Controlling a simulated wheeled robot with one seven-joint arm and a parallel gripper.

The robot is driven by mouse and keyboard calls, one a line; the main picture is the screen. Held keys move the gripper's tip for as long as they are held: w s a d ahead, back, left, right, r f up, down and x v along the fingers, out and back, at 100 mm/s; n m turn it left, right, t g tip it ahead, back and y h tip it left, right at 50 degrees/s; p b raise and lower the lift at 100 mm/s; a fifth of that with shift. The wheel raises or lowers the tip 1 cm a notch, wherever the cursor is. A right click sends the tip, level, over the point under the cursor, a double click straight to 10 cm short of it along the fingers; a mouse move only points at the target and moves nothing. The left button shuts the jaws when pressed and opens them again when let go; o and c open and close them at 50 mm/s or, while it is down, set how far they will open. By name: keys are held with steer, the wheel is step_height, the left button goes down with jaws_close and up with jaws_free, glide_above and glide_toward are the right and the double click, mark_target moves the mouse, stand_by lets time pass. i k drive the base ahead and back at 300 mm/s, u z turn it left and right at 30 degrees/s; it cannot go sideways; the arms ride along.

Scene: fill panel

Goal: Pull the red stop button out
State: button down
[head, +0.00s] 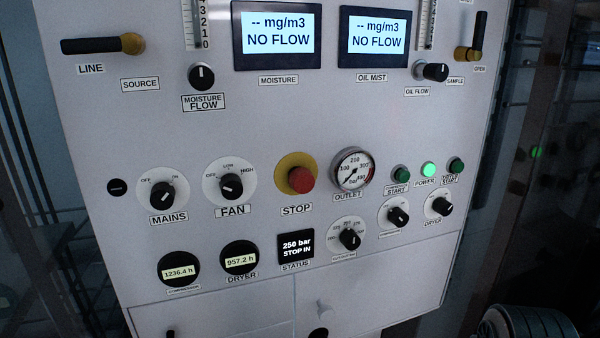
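The red stop button (301,180) sits on a round yellow plate (286,164) in the middle of the white panel, above the label STOP (297,210). The status display (296,246) below it reads "250 bar STOP IN". My gripper is not clearly visible in the head view. A dark ribbed rounded shape at the bottom right corner may be part of my arm, but I cannot tell. Nothing touches or covers the button.
The MAINS knob (162,195) and FAN knob (232,187) are left of the button. The OUTLET gauge (353,170) is close on its right. A lit green POWER lamp (428,169) and the COMPRESSOR and DRYER knobs (441,206) are further right. Two screens above read NO FLOW.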

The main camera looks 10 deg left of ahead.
mark_target(301, 179)
steer(key=u, duration=1.05)
steer(key=i, duration=0.35)
steer(key=k, duration=0.35)
